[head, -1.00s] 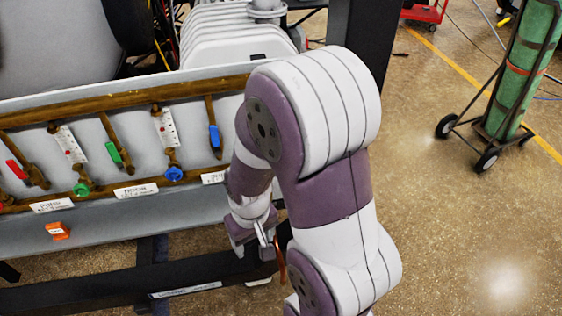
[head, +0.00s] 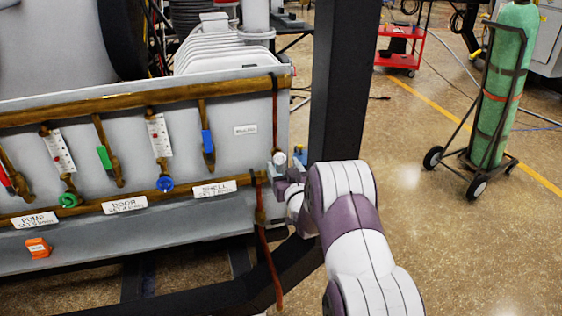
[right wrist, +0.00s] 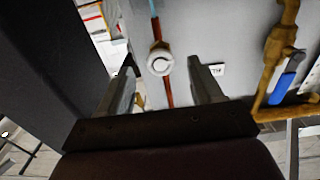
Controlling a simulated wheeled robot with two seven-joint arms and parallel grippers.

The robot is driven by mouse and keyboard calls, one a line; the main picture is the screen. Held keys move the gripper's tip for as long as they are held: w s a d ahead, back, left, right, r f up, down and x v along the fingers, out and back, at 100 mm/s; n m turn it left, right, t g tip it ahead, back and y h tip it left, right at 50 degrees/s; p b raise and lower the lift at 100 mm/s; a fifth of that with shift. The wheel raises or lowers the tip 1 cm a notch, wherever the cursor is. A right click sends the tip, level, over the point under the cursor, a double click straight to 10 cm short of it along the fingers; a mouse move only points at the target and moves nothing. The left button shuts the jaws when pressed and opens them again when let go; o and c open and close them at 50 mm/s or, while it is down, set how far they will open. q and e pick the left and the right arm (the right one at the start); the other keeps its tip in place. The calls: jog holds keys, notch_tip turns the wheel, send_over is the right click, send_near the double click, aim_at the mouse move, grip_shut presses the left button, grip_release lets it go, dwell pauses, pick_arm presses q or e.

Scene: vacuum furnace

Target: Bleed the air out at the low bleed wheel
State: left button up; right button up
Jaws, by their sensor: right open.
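A small white round wheel (head: 280,158) sits on a thin reddish vertical pipe at the right end of the grey panel. In the right wrist view the white wheel (right wrist: 159,61) lies just ahead of my fingertips, roughly centred between them. My right gripper (head: 288,166) is open and empty beside this wheel; in the right wrist view its two fingers (right wrist: 164,84) stand apart with the pipe showing between them. I cannot tell whether they touch it. My left gripper is out of view.
The panel carries brown pipes, a green wheel (head: 68,200), a blue wheel (head: 165,184) and a blue lever (head: 208,141). A dark post (head: 342,80) stands right behind my gripper. An orange block (head: 38,248) lies on the lower ledge. A green cylinder cart (head: 492,110) stands farther right.

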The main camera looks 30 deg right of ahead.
aim_at(280, 161)
jog(key=shift+x, duration=2.3)
jog(key=c, duration=1.1)
jog(key=shift+o, duration=0.2)
